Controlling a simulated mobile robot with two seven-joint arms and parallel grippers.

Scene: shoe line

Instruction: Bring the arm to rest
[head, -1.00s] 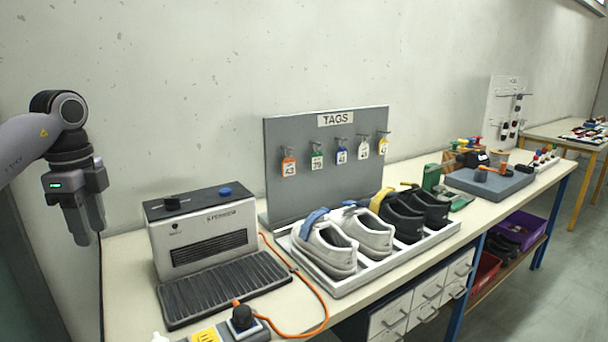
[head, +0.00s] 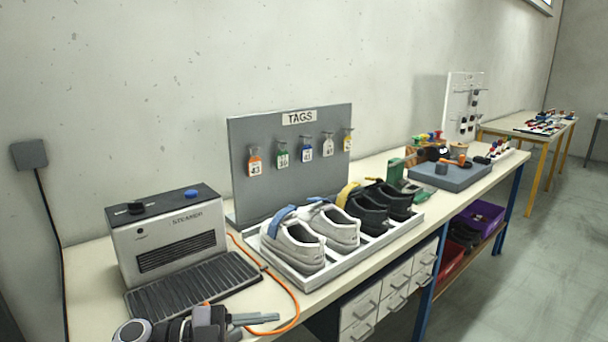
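My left gripper (head: 268,323) is at the bottom left of the head view, low over the front edge of the bench. Its grey fingers point to the right, and no object shows in them. Whether the fingers are apart or together is unclear at this angle. A round joint of my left arm (head: 132,331) shows at the bottom edge, with the rest of the arm cut off below. My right arm and gripper are not in view.
The bench holds a steamer (head: 172,235), a white tray (head: 345,263) of white and black shoes, a tag board (head: 237,165) and a grey block (head: 455,176). An orange cable (head: 297,305) runs close by the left gripper. Drawers (head: 360,312) sit under the bench.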

